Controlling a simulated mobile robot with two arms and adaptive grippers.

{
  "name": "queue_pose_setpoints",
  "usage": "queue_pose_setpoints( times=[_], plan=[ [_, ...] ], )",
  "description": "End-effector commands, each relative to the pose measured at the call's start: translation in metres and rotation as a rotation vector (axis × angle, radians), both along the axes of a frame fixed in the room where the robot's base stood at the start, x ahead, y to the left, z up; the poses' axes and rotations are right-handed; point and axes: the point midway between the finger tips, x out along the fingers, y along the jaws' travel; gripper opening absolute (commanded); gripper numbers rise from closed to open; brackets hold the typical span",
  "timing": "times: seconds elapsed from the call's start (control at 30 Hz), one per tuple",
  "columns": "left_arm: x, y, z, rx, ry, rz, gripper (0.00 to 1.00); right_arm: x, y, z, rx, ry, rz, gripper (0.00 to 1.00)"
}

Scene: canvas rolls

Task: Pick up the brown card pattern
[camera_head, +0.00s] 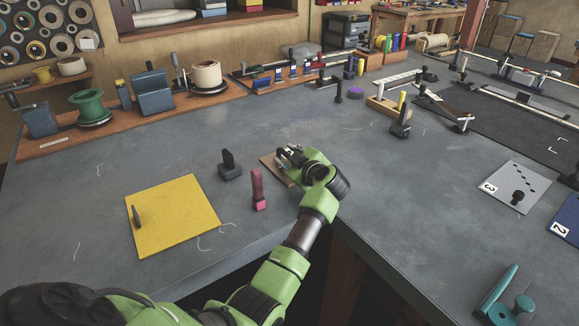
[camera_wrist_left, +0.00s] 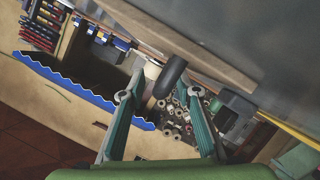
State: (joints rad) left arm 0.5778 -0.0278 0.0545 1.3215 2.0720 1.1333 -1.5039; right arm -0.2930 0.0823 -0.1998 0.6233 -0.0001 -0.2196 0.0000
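The brown card pattern (camera_head: 273,170) lies flat on the grey table, partly hidden by my left gripper (camera_head: 287,158). In the left wrist view, it shows nearly edge-on as a tan strip (camera_wrist_left: 200,58), with a dark knob (camera_wrist_left: 171,76) standing out from it. My left gripper (camera_wrist_left: 160,93) is open there, its two teal fingers apart. The knob appears in the gap between the fingertips, and I see no finger touching it. My right gripper is in neither view.
A yellow card (camera_head: 172,214) with a dark knob lies further left. The table's front edge (camera_head: 335,228) is near my arm. Table right of the gripper is clear.

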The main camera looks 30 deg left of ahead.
Motion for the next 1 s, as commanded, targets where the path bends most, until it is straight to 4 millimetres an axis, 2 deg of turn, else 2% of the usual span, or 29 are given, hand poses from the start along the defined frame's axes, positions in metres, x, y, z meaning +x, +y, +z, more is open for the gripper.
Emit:
queue_pose_setpoints(
  times=[0.13, 0.23, 0.27, 0.73, 0.87, 1.0],
  plan=[
    [0.0, 0.0, 0.001, 0.0, 0.0, 0.0, 0.3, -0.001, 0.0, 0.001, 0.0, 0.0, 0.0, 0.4],
    [0.0, 0.0, 0.001, 0.0, 0.0, 0.0, 0.04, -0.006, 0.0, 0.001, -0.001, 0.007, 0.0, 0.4],
    [0.0, 0.0, 0.001, -0.001, 0.0, -0.001, 0.0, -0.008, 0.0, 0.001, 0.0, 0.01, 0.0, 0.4],
    [0.0, -0.001, 0.004, -0.002, 0.0, 0.0, 0.0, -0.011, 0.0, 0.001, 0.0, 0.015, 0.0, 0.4],
    [0.0, -0.001, 0.017, -0.003, -0.003, 0.001, 0.0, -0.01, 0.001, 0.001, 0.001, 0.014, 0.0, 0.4],
    [0.001, -0.001, 0.045, -0.003, -0.007, 0.0, 0.0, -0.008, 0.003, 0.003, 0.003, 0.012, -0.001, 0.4]
  ],
)
